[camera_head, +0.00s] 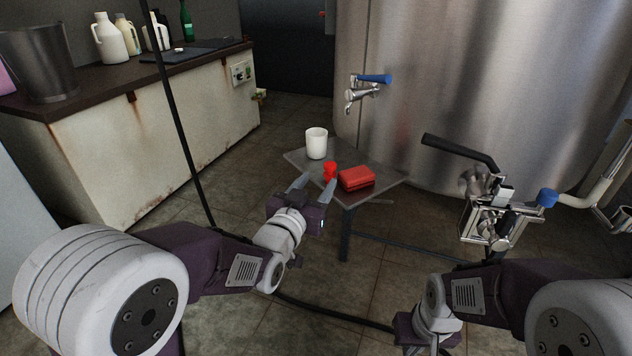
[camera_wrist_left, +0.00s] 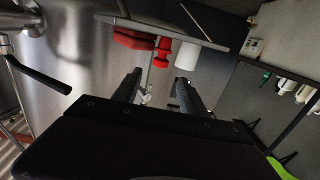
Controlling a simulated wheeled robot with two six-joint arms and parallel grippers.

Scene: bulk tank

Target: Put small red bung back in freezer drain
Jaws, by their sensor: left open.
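The small red bung (camera_head: 330,168) stands on a small grey table (camera_head: 390,183), between a white cup and a red block. In the left wrist view the bung (camera_wrist_left: 162,50) appears just beyond my open fingertips, roughly in line with the gap between them. My left gripper (camera_head: 314,184) is open and empty at the table's near edge. It also shows in the wrist view (camera_wrist_left: 158,78).
The white cup (camera_head: 316,143) and red block (camera_head: 356,178) stand close to the bung. A steel tank (camera_head: 440,110) with a blue-handled tap (camera_head: 372,80) rises behind the table. A dark cable hangs left of my left gripper. Tiled floor is open between chest and table.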

